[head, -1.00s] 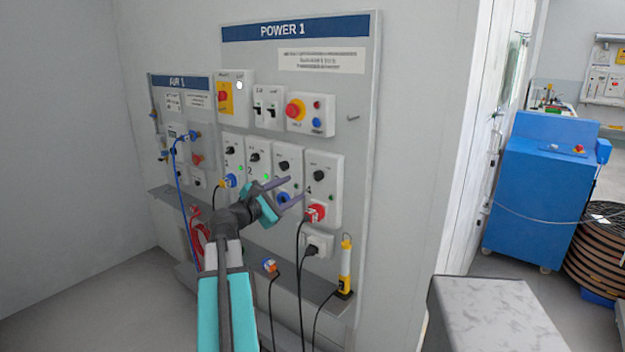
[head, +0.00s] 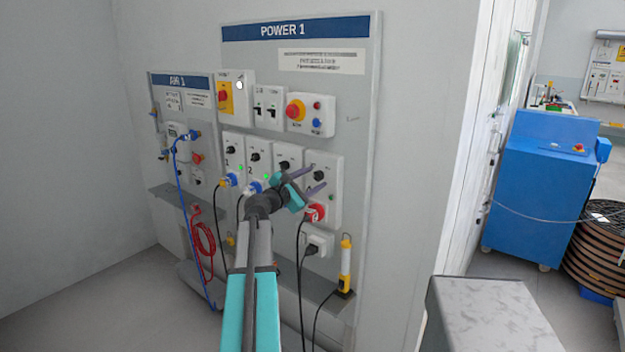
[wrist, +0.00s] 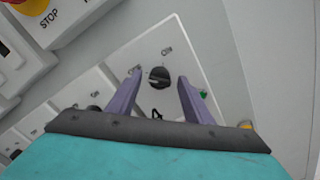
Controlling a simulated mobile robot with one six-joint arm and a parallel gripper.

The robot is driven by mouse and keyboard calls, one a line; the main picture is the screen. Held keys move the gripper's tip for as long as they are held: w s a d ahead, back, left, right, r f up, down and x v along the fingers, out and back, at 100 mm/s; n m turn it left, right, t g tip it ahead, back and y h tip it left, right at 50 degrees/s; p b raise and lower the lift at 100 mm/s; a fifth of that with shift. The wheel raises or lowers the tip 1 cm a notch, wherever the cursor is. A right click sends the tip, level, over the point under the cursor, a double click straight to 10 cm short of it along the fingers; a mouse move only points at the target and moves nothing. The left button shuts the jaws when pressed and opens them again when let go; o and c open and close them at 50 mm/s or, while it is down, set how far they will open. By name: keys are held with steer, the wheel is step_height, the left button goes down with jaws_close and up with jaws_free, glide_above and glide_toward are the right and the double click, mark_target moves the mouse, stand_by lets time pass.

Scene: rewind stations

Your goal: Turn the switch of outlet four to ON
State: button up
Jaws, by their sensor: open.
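Outlet four (head: 331,198) is the rightmost white box in the row on the POWER 1 panel, with a red plug (head: 314,212) in its lower part. Its black rotary switch (head: 319,175) sits near the top of the box. In the wrist view the switch (wrist: 159,77) shows as a round black knob with a light mark, between and beyond the fingertips. My gripper (head: 308,181) is open and empty, in front of outlet four, with its two purple fingers (wrist: 160,90) on either side of the knob in the wrist view. I cannot tell the remaining distance to the knob.
A red and yellow stop button (head: 295,109) sits on a box above the outlets. Black cables hang below, near a yellow work lamp (head: 345,268) on the shelf. The AIR 1 panel (head: 182,84) is to the left. A grey-topped block (head: 490,310) stands at the lower right.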

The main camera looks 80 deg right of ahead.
steer(key=shift+d, duration=0.1)
steer(key=shift+c, duration=0.3)
steer(key=c, duration=1)
steer(key=shift+o, duration=0.2)
